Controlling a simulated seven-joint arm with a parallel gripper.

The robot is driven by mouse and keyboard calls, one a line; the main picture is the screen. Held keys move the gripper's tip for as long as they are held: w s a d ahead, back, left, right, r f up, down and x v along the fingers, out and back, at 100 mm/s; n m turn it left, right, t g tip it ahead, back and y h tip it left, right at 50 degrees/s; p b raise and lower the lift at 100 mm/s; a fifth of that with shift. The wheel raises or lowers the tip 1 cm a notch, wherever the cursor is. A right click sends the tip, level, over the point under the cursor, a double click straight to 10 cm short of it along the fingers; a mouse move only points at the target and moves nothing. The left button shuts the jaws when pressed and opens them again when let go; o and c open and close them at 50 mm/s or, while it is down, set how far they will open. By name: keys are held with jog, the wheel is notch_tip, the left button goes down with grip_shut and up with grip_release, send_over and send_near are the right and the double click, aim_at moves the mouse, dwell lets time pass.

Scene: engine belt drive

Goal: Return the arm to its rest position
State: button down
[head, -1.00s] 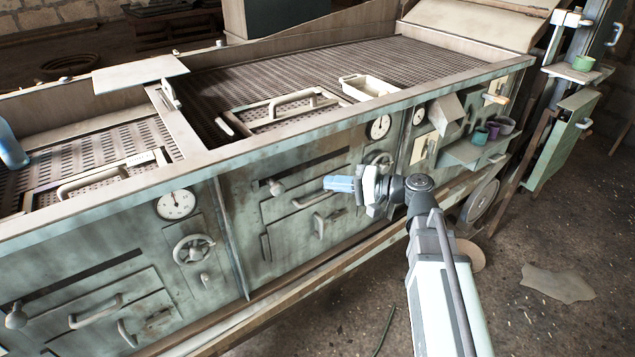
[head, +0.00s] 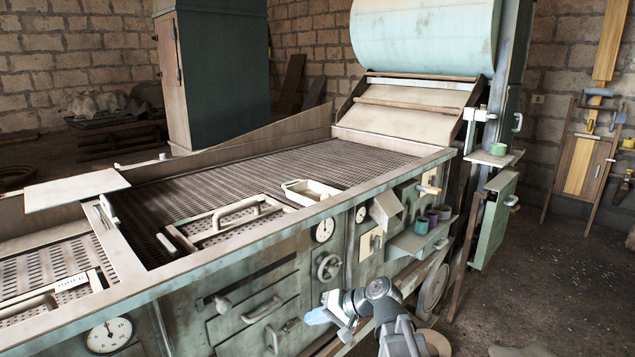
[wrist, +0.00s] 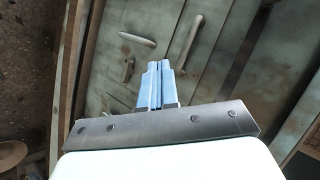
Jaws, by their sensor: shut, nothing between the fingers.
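My gripper (head: 318,316) is at the bottom of the head view, in front of the long green-grey machine (head: 190,265). Its light blue fingers are together and hold nothing. In the wrist view the shut fingers (wrist: 156,84) point toward the machine's front panel, where two pale handles (wrist: 187,42) show beyond them. I cannot tell the exact gap between the fingertips and the panel. My arm reaches up from the bottom edge of the head view.
A small shelf with several cups (head: 421,224) juts from the machine's front, right of my gripper. A handwheel (head: 329,266) and a gauge (head: 324,229) are on the panel above it. Open floor (head: 555,270) lies to the right.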

jog(key=s+d+f+g+h, duration=0.1)
jog(key=s+d+f+h, duration=0.25)
jog(key=f, duration=0.65)
jog(key=s+d+f+g+h, duration=0.2)
jog(key=s+d+f, duration=0.25)
jog(key=f, duration=0.55)
jog(key=s+d+f+g+h, duration=0.1)
jog(key=s+d+f+h, duration=0.3)
jog(key=f, duration=0.5)
jog(key=s+d+f+g, duration=0.3)
jog(key=s+f, duration=0.6)
jog(key=s, duration=0.5)
jog(key=s+d+f+g, duration=0.2)
jog(key=s+f+g, duration=0.1)
jog(key=s+f, duration=0.7)
jog(key=s+h, duration=0.1)
jog(key=s, duration=0.3)
jog(key=shift+s+d+f, duration=0.15)
jog(key=shift+d+f, duration=0.15)
jog(key=shift+d, duration=0.1)
